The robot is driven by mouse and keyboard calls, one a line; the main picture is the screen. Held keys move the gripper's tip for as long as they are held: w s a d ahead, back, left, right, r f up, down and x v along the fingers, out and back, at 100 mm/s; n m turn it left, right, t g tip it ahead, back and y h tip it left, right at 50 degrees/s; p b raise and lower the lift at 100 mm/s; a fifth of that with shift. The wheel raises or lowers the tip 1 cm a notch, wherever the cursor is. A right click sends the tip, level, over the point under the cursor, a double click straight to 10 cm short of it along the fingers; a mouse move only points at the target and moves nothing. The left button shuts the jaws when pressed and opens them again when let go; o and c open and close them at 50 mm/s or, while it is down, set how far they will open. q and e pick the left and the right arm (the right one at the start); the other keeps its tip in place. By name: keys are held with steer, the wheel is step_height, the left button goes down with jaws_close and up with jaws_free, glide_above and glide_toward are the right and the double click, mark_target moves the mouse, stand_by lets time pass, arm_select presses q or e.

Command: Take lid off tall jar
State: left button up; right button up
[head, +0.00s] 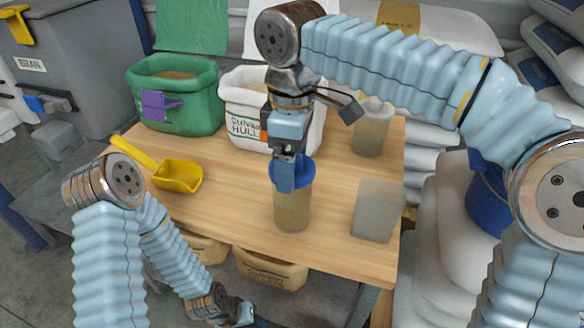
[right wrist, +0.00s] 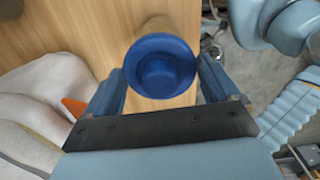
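The tall jar (head: 292,212) stands upright on the wooden table, with pale brown contents. Its blue lid (head: 305,172) is on top; the right wrist view shows the round lid (right wrist: 160,72) with a raised knob in its middle. My right gripper (head: 285,182) points down at the lid and hides part of it. In the right wrist view its fingers (right wrist: 161,88) are wide apart, one on each side of the lid; whether they touch its rim I cannot tell. My left gripper (head: 243,314) is low, in front of the table, its fingers too small to judge.
A yellow scoop (head: 178,176) lies at the table's left. A green bin (head: 190,110) and a white bin (head: 238,98) stand at the back. Translucent containers stand at the back right (head: 370,138) and front right (head: 376,215). Table between scoop and jar is clear.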

steer(key=c, duration=0.5)
steer(key=shift+r, duration=0.1)
